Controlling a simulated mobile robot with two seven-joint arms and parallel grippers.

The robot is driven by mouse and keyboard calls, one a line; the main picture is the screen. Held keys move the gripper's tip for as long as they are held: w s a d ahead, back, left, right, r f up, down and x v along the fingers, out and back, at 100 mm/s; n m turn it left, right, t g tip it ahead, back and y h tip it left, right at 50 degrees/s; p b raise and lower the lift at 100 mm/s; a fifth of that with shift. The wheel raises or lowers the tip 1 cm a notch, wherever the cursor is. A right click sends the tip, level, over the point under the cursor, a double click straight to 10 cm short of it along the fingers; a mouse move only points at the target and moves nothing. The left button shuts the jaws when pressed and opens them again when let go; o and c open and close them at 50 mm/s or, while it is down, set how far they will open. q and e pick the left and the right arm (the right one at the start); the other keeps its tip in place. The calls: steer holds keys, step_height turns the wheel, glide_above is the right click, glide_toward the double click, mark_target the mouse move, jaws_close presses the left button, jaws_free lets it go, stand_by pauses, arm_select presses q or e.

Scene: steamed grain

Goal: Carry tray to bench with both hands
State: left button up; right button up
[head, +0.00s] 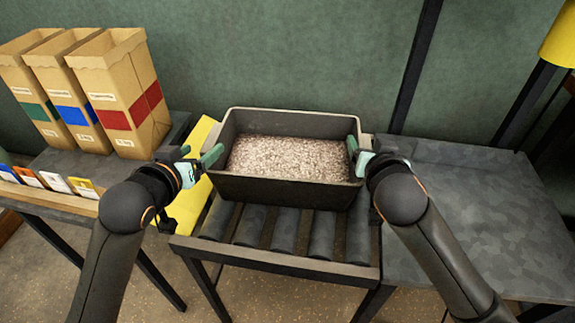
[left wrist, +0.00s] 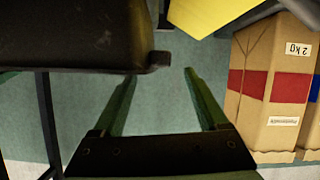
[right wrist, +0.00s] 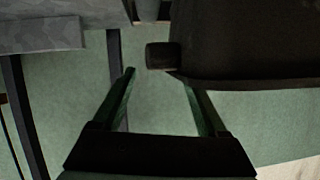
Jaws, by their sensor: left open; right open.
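A dark rectangular tray (head: 285,190) filled with pale grain (head: 288,158) stands on a roller stand (head: 275,232). My left gripper (head: 214,150) is open beside the tray's left wall. In the left wrist view its fingers (left wrist: 158,90) are apart with nothing between them, and the tray's dark side (left wrist: 90,40) is at the upper left. My right gripper (head: 354,150) is open at the tray's right wall. In the right wrist view its fingers (right wrist: 160,85) are apart and empty, with the tray (right wrist: 250,40) and a short handle stub (right wrist: 160,56) just beyond. I cannot tell whether either gripper touches the tray.
A grey mottled bench (head: 480,220) adjoins the rollers on the right, its top clear. Several paper bags (head: 120,90) with coloured bands stand on the left table, with small cards (head: 55,184) in front. A yellow panel (head: 190,200) lies left of the tray. A yellow lamp (head: 560,45) is at upper right.

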mark_target(209, 145)
arm_select(q)
steer(key=shift+x, duration=2.35)
arm_select(e)
steer(key=shift+x, duration=2.35)
arm_select(q)
jaws_close()
arm_select(e)
jaws_close()
arm_select(q)
steer(key=shift+r, duration=0.35)
arm_select(e)
steer(key=shift+a+r, duration=0.1)
steer(key=shift+r, duration=0.25)
